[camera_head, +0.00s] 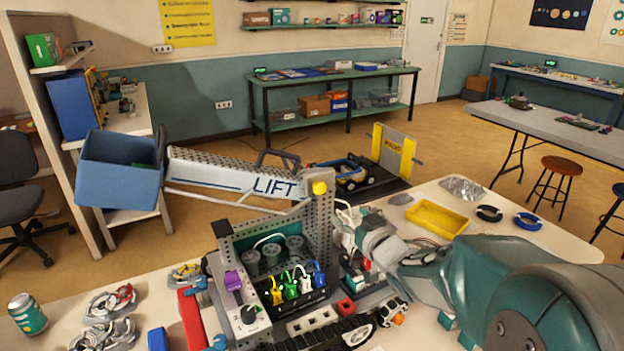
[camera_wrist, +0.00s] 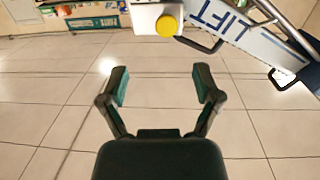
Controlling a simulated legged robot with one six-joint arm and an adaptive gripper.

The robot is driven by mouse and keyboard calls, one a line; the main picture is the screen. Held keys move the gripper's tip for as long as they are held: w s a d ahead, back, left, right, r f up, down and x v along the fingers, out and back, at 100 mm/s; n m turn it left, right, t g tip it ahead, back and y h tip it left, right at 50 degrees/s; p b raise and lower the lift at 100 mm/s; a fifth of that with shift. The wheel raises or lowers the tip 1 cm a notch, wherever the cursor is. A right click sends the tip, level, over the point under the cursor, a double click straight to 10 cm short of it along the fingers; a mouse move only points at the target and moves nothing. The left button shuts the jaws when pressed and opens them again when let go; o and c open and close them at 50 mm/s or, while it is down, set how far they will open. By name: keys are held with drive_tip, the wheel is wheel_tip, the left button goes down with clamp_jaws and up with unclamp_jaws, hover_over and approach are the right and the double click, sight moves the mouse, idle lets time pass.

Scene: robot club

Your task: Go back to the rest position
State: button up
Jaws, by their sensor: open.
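My gripper (camera_wrist: 160,82) is open in the wrist view, with its two dark fingers spread apart. Nothing is between them; only pale floor tiles show beyond. In the head view my arm reaches in from the right, and its wrist end is beside the grey upright of the lift machine (camera_head: 319,235). The fingers cannot be made out clearly there. The white LIFT boom (camera_head: 235,178) extends left from the upright and carries a blue bin (camera_head: 118,172). The boom also shows in the wrist view (camera_wrist: 235,28), with a yellow knob (camera_wrist: 167,25) near its end.
The machine has a control box (camera_head: 238,305) and coloured plugs (camera_head: 291,287) on its front. A green can (camera_head: 27,314), metal parts (camera_head: 110,303) and a blue block (camera_head: 158,339) lie left.

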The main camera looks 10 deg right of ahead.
drive_tip(key=s+a+f+m+g+h, duration=0.1)
drive_tip(key=s+g, duration=0.4)
drive_tip(key=s, duration=0.8)
drive_tip(key=s+a+f+m+g+h, duration=0.1)
drive_tip(key=s+g, duration=0.5)
drive_tip(key=s, duration=0.8)
drive_tip(key=a+m+h, duration=0.1)
drive_tip(key=h, duration=0.1)
drive_tip(key=shift+s+a+f+h, duration=0.15)
drive_tip(key=shift+a+f+h, duration=0.05)
drive_tip(key=shift+f+h, duration=0.15)
idle(1.0)
